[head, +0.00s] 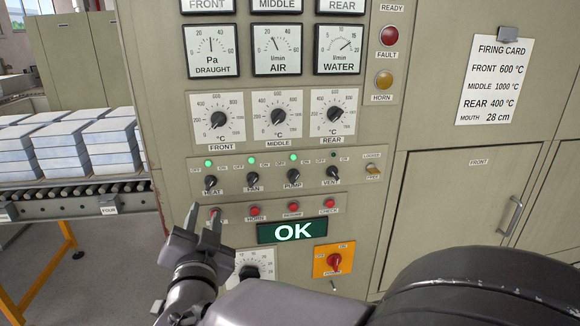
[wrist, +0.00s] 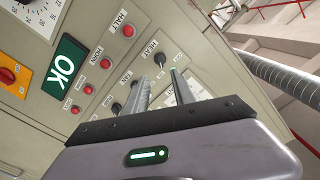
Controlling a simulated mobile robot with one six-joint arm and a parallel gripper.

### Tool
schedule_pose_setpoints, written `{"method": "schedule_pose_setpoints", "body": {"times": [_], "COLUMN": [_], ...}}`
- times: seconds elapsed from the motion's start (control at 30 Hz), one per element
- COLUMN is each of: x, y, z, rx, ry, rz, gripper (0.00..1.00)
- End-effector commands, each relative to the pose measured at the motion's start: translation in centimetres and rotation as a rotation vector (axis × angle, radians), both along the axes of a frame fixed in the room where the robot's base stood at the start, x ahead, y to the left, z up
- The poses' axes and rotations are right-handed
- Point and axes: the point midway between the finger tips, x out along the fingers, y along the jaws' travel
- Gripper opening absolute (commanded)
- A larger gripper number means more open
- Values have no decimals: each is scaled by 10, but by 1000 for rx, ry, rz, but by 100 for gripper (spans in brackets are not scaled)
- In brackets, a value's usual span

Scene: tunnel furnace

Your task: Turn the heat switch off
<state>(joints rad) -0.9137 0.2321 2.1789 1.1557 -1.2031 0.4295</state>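The heat switch (head: 211,181) is a small black knob on the panel, with "OFF" and "ON" marks above it and a lit green lamp. Its exact pointer angle is too small to tell. My gripper (head: 204,214) is in front of the panel, just below the heat switch in the head view, and partly covers the red button under it. In the wrist view the heat switch (wrist: 159,59) shows just beyond the fingertips, roughly between them. My gripper (wrist: 160,78) is open, with a gap between the fingers and nothing held.
Fan (head: 252,179), pump (head: 293,175) and vent (head: 333,172) knobs sit to the right; the vent lamp is dark. Red buttons (head: 255,211) and a green "OK" display (head: 292,231) lie below. A roller conveyor (head: 75,200) with stacked blocks stands at left.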

Motion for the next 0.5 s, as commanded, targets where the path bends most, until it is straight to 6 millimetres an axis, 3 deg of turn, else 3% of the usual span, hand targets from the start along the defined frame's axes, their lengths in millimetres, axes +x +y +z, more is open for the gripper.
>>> {"method": "schedule_pose_setpoints", "body": {"times": [0.23,0.5], "x": [70,103], "y": [16,24], "z": [0,1], "rx": [1,1], "ry": [-1,0], "rz": [-2,1], "gripper": [31,31]}}
